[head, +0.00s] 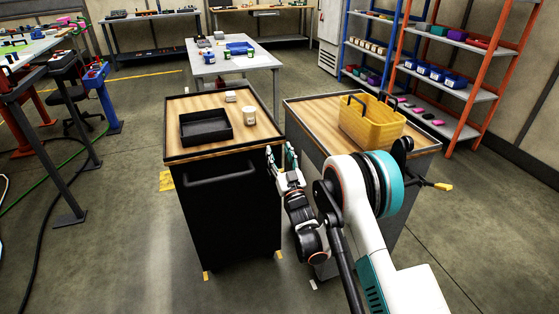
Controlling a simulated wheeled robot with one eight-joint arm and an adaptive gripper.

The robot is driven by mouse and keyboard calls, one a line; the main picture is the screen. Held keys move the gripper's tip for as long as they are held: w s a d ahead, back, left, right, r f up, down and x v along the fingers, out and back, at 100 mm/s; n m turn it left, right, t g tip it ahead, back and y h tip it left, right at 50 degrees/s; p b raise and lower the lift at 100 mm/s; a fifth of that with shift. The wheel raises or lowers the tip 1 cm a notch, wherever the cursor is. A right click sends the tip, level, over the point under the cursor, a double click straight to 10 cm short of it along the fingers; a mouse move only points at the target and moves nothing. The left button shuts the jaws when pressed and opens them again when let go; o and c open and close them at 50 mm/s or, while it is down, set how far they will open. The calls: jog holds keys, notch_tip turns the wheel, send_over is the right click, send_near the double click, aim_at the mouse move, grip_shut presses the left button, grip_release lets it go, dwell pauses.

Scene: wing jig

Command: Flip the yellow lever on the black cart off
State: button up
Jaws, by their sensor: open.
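The black cart (230,217) stands left of centre in the head view, with a wooden top and a dark front handle. I cannot make out a yellow lever on its visible faces; its right side is mostly hidden. My gripper (281,154) is open at the cart's front right corner, in the gap between the two carts. I cannot tell whether it touches the cart. A small yellow bar (439,186) sticks out near the right side of the other cart, beyond my arm; I cannot tell what it is fixed to.
The grey cart (304,110) on the right holds a yellow basket (370,124). A grey table (233,66) stands behind.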

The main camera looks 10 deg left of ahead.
jog(key=shift+c, duration=0.5)
